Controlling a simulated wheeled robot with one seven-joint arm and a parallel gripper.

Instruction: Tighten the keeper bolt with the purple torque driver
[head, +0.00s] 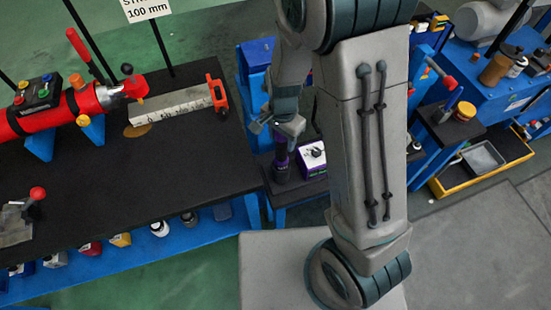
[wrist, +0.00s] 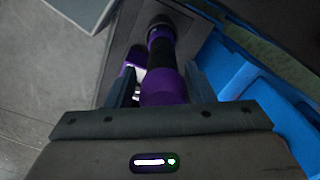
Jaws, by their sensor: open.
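The purple torque driver (head: 281,160) stands upright on a small dark-topped blue stand (head: 300,189) right of the black bench. My gripper (head: 280,125) is over the top of the driver. In the wrist view the purple and black driver (wrist: 162,50) lies between the two separated fingers of my gripper (wrist: 160,88). I cannot tell whether either finger touches it. The keeper bolt cannot be made out; a red cylinder (head: 79,102) on blue supports and a grey scale bar with a red end piece (head: 218,97) are on the bench.
A white and purple box (head: 312,158) stands close right of the driver. The black bench (head: 150,185) has a red-knobbed lever (head: 35,203) at front left and a sign (head: 146,8) on a post behind. A blue bin (head: 256,68) stands behind the small stand.

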